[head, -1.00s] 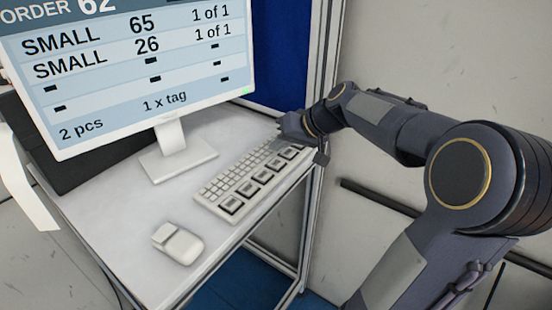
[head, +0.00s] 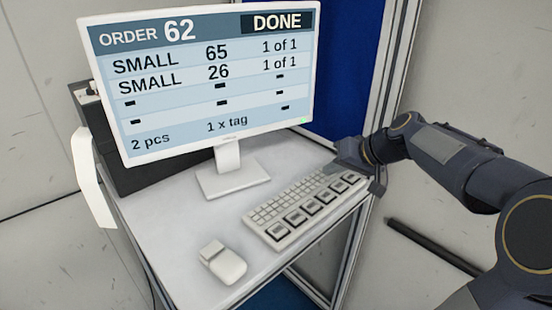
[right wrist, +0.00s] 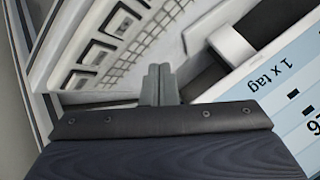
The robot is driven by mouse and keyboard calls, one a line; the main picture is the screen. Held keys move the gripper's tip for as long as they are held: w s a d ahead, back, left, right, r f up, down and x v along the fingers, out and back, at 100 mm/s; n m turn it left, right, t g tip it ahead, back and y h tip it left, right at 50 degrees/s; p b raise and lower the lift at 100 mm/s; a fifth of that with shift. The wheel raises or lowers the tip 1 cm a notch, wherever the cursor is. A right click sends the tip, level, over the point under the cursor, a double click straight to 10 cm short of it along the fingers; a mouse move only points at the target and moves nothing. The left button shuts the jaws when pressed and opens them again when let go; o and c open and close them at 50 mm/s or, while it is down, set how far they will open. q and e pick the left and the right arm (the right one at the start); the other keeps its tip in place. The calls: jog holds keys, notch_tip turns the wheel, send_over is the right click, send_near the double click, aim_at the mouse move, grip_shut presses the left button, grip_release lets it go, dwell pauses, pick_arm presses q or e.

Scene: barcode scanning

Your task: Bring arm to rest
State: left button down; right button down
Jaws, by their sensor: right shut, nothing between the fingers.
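My right gripper (head: 352,160) is at the far right end of the keyboard (head: 290,215) in the head view, at the end of my arm coming in from the right. In the right wrist view its two fingers (right wrist: 159,84) are together with nothing between them. The keyboard (right wrist: 105,45) and its large square keys show beyond the fingertips there. Whether the fingers touch the keyboard I cannot tell. My left gripper is in neither view.
A monitor (head: 200,85) stands on the white table (head: 165,215) and reads "ORDER 62" and "DONE". A white mouse (head: 223,262) lies left of the keyboard. A dark box (head: 130,160) is behind the monitor. A metal frame post (head: 385,100) stands behind my right gripper.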

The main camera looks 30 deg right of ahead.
jog(key=s+a+f+n+g, duration=0.1)
jog(key=s+a+f, duration=0.3)
jog(key=s+a, duration=0.5)
jog(key=s+a+f+n+g, duration=0.2)
jog(key=s+a+f, duration=0.3)
jog(key=s+a, duration=0.4)
jog(key=s, duration=0.3)
jog(key=shift+s+a+f, duration=0.15)
jog(key=shift+a+f, duration=0.05)
jog(key=shift+f, duration=0.05)
dwell(1.2)
